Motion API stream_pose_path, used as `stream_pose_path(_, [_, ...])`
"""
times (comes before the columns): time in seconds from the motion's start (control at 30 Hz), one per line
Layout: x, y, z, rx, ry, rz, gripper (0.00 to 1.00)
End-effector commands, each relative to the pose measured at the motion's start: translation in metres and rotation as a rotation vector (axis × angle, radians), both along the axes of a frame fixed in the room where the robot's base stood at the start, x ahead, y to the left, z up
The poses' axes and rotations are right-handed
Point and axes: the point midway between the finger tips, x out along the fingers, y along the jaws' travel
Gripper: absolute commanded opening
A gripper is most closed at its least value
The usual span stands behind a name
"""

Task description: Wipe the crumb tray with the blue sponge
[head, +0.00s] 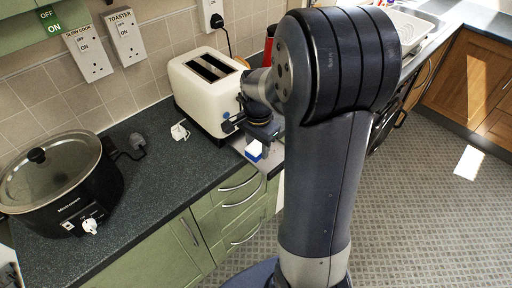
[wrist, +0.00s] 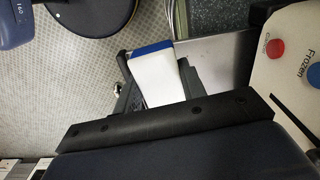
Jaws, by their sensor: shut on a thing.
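The sponge (head: 254,150) is a small block, white with a blue layer. In the wrist view the sponge (wrist: 159,77) shows its white face and a blue edge. My gripper (head: 260,138) is shut on it, beside the front right of the cream toaster (head: 207,88). The crumb tray (head: 270,161) looks like a flat grey metal sheet at the counter edge, under and beside the sponge. It also shows in the wrist view (wrist: 222,58), right of the sponge. I cannot tell whether the sponge touches the tray. My arm hides part of this area.
A black slow cooker (head: 62,185) with a glass lid stands at the left. A white plug (head: 180,131) lies on the dark counter (head: 160,180), left of the toaster. A red object (head: 269,45) stands behind the toaster. The counter between cooker and toaster is mostly clear.

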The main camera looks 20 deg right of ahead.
Motion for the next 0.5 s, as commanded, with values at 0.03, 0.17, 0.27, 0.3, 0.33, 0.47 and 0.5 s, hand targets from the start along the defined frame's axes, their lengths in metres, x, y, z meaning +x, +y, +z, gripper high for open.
stream_pose_path(0.03, [0.0,-0.001,0.009,0.0,-0.001,0.0,0.18])
stream_pose_path(0.17, [0.0,-0.003,0.021,0.0,-0.001,0.002,0.18])
stream_pose_path(0.27, [0.0,-0.004,0.026,0.0,0.0,0.003,0.18])
stream_pose_path(0.3, [0.0,-0.004,0.027,0.0,0.0,0.003,0.18])
stream_pose_path(0.33, [0.0,-0.005,0.027,0.0,0.0,0.004,0.18])
stream_pose_path(0.47, [0.0,-0.005,0.027,0.0,0.0,0.004,0.18])
stream_pose_path(0.5, [0.0,-0.005,0.027,0.0,0.0,0.004,0.18])
